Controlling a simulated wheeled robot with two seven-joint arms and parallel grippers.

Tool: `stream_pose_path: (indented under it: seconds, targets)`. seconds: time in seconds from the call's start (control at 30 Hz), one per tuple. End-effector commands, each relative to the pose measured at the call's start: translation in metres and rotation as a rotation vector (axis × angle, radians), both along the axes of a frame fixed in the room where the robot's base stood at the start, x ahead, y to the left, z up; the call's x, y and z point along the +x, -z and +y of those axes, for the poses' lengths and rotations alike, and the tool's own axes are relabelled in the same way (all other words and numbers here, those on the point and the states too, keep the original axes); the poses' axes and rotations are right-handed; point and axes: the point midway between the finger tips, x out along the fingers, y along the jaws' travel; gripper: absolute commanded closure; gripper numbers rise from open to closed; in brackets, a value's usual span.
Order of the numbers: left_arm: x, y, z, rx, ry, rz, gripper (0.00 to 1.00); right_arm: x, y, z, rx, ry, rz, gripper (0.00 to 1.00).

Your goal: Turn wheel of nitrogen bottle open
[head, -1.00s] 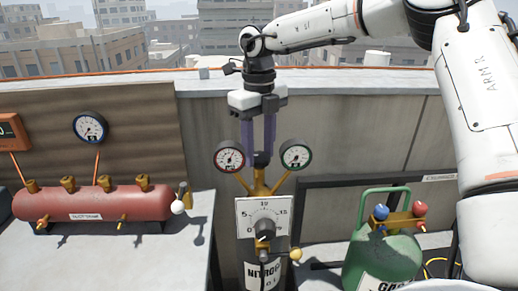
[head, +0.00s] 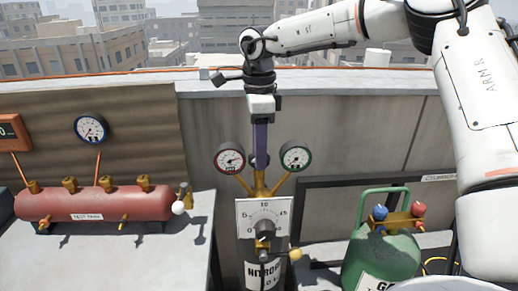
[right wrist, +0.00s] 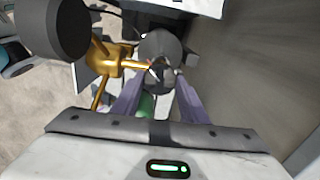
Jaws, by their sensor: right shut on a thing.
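The nitrogen bottle (head: 263,275) stands upright in the middle of the head view, with a brass valve body (head: 260,183) above its dial plate. My right gripper (head: 261,166) points straight down over the bottle's top and shows edge-on, its purple fingers in line. It is shut on the dark wheel, which the fingers mostly hide in the head view. In the right wrist view, the dark round wheel (right wrist: 158,47) sits at the fingertips, with the brass valve body (right wrist: 104,60) beside it. My left gripper is not in view.
A red-rimmed gauge (head: 229,159) and a green-rimmed gauge (head: 297,158) flank the fingers closely. A dial plate with a black knob (head: 264,229) is below. A red tank (head: 95,204) lies on the left bench; a green cylinder (head: 383,258) stands right. A wall is behind.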

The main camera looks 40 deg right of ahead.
Motion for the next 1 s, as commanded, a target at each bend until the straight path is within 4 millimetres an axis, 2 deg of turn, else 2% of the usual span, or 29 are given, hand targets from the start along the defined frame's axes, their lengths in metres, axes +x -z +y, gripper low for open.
stream_pose_path:
  seconds: [0.5,0.8,1.0]
  targets:
    - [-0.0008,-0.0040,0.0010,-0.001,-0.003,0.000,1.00,-0.0005,-0.0005,-0.0006,-0.001,-0.475,0.002,0.83]
    - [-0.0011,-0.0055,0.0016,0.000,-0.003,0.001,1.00,-0.0005,0.0000,-0.0007,0.000,-0.664,0.003,0.83]
    - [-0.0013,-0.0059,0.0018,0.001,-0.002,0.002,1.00,-0.0005,0.0001,-0.0006,-0.001,-0.730,0.002,0.83]
